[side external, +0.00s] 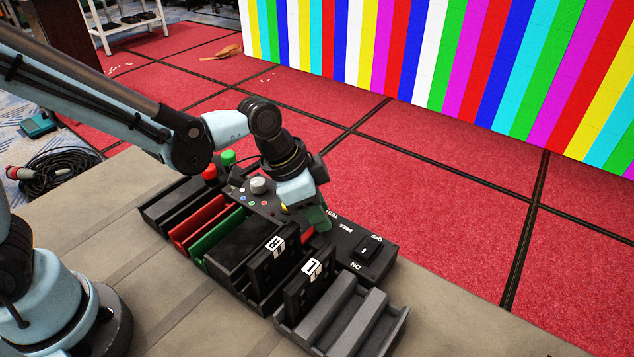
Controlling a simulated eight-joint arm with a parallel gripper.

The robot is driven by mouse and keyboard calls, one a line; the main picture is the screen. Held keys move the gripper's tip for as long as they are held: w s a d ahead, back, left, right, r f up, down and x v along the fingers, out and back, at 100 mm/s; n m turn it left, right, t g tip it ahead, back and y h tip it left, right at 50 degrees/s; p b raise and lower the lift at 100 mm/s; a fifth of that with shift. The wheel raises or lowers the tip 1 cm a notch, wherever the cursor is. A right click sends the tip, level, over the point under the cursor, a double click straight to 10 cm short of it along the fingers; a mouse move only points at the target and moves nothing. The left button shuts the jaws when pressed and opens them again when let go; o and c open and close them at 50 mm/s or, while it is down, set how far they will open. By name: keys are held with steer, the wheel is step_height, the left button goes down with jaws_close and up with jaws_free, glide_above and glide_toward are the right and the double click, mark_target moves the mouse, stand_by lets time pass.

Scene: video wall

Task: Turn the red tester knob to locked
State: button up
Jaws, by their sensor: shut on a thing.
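My gripper (316,217) points down at the black tester panel (345,245), beside its white "TEST" lettering. Its greenish fingertips are closed at the panel, and they hide most of what is between them. A small patch of red, seemingly the red tester knob (308,236), shows just below and left of the fingertips. The knob's pointer and any locked mark cannot be made out.
A black rocker switch (370,250) marked ON and OFF is right of my gripper. A grey knob (258,185), red button (209,173) and green button (228,157) stand behind left. Upright black modules (308,287) and an empty grey rack (345,320) are in front.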

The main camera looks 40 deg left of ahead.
steer(key=shift+m+g, duration=0.3)
steer(key=shift+m, duration=0.6)
steer(key=shift+a, duration=0.15)
steer(key=o, duration=1.1)
steer(key=shift+c, duration=0.2)
steer(key=v, duration=1.2)
steer(key=shift+a, duration=0.2)
steer(key=s+a+f+n+t+y, duration=0.1)
steer(key=s+a+n+t, duration=0.1)
steer(key=a+n, duration=0.3)
steer(key=s+a+f+n+t+y, duration=0.1)
steer(key=s+a+n+t+y, duration=0.1)
steer(key=a+n, duration=0.4)
steer(key=shift+s+a+f+t, duration=0.3)
steer(key=shift+s+a, duration=0.45)
steer(key=shift+a, duration=0.05)
